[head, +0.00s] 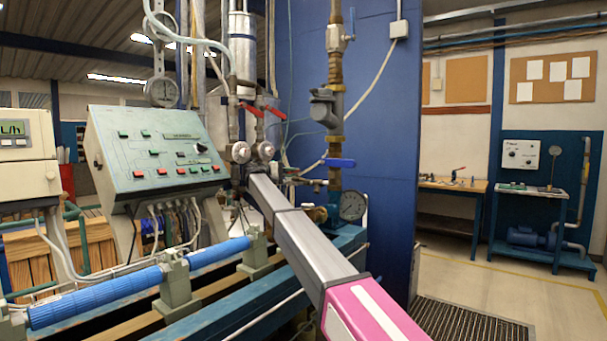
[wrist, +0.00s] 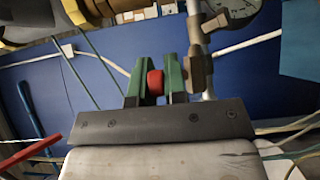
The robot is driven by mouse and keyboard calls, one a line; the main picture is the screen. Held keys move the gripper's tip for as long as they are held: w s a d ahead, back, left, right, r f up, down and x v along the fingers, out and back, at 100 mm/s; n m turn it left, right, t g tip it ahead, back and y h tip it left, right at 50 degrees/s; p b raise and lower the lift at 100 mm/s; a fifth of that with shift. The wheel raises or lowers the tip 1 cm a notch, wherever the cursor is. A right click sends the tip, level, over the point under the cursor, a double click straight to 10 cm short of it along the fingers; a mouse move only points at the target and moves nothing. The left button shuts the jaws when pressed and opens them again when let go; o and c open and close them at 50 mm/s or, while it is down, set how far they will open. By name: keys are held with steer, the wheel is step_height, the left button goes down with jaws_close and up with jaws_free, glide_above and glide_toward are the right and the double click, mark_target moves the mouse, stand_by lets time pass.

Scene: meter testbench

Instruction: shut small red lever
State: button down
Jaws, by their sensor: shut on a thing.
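In the wrist view my gripper (wrist: 154,88) has two green fingers closed on a small red piece (wrist: 155,82), which I take to be the small red lever's handle. One finger is on each side of it, and only its end shows. The rest of that lever is hidden. In the head view my arm reaches from the lower right to the pipework, and its far end covers the grasped piece. Two other red levers, a left one (head: 251,110) and a right one (head: 275,112), stand above, on the pipes.
A blue-handled valve (head: 338,163) and a round gauge (head: 353,206) are just right of my arm's end. A green control panel (head: 160,150) stands to the left. A blue pipe (head: 95,298) runs low in front. A blue wall (head: 385,150) is behind.

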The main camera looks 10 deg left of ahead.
stand_by(0.5)
steer(key=c, duration=1.4)
jaws_free()
steer(key=shift+c, duration=0.2)
